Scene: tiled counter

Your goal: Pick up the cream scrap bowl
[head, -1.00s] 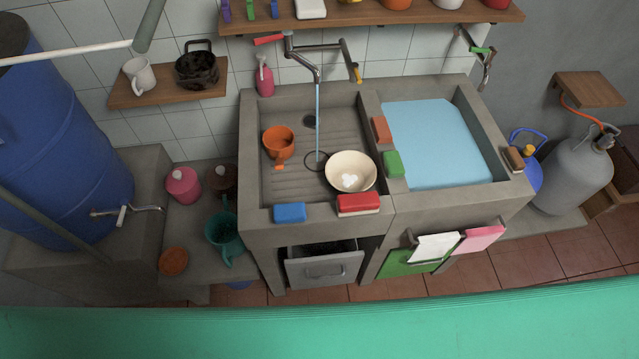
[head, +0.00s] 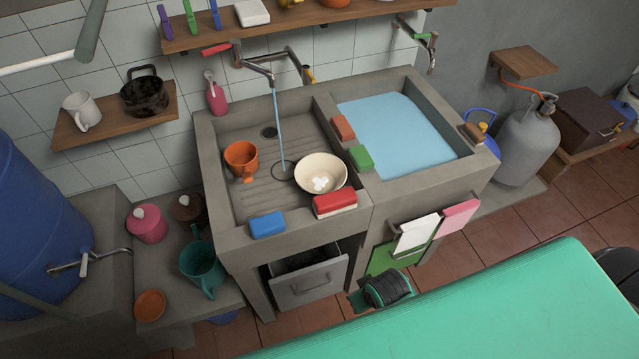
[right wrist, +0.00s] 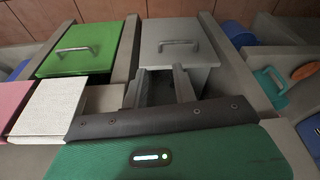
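The cream bowl (head: 308,186) sits upright in the left, drained basin (head: 228,201) of the concrete sink, near its front right corner, with white lumps inside. My right gripper (right wrist: 160,85) shows in the right wrist view with its two grey fingers apart and nothing between them. They point toward the grey drawer front below the sink. In the head view only a green and black part of my right arm shows, low in front of the sink; its fingertips are not clear there. My left gripper is in no view.
A thin water stream (head: 278,128) falls just left of the bowl. An orange cup (head: 241,157) stands left of it. A red sponge (head: 335,204) and blue sponge (head: 268,225) lie on the front rim, a green one (head: 361,157) on the divider. The drawer (head: 312,284) is partly open.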

